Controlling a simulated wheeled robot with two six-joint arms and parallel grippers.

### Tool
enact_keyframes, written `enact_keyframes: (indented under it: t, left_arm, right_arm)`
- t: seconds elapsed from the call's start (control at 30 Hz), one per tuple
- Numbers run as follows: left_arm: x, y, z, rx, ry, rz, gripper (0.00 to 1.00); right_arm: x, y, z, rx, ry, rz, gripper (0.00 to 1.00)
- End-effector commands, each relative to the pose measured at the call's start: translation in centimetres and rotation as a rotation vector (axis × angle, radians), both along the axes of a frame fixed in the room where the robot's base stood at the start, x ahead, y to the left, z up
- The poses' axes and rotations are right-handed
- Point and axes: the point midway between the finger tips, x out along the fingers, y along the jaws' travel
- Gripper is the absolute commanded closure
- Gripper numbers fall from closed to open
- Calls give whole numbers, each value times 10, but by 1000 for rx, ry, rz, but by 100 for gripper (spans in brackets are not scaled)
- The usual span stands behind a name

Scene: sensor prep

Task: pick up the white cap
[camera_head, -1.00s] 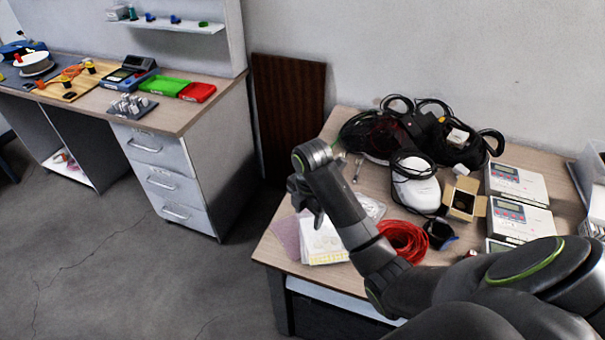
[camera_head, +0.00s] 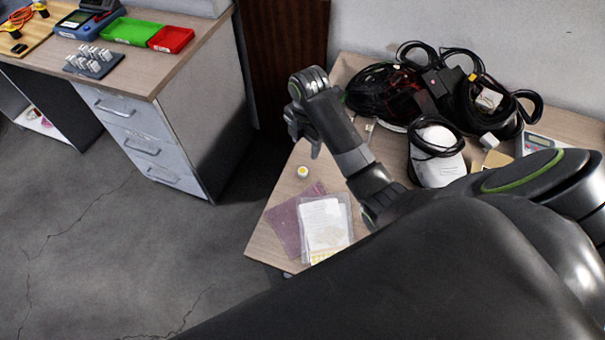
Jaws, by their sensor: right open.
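A small round white cap (camera_head: 303,172), with a yellowish centre, lies on the right-hand table (camera_head: 277,222) near its left edge. My right gripper (camera_head: 303,142) hangs above the table, just behind the cap in the picture. It is open and appears apart from the cap, with nothing seen between its fingers. My left gripper is not in view.
A clear bag with white papers (camera_head: 325,224) and a pinkish sheet (camera_head: 287,226) lie in front of the cap. Black cables (camera_head: 385,90) and a white device (camera_head: 437,170) stand to the right. A drawer desk (camera_head: 140,140) stands left, across open floor.

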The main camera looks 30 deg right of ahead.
Motion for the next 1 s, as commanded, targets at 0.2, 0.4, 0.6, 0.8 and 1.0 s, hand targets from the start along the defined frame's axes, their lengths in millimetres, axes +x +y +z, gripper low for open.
enact_keyframes:
  t: [0.2,0.4,0.6,0.8,1.0]
  left_arm:
    - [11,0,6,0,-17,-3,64]
    - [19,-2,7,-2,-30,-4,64]
    - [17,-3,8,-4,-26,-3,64]
    - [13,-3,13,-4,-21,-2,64]
    - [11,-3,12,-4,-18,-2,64]
  right_arm:
    - [1,1,-46,0,4,-1,48]
    - [3,1,-70,-1,1,-1,48]
    - [3,1,-80,-1,1,0,48]
    - [5,4,-102,-1,3,0,48]
    - [6,4,-123,-2,-1,0,48]
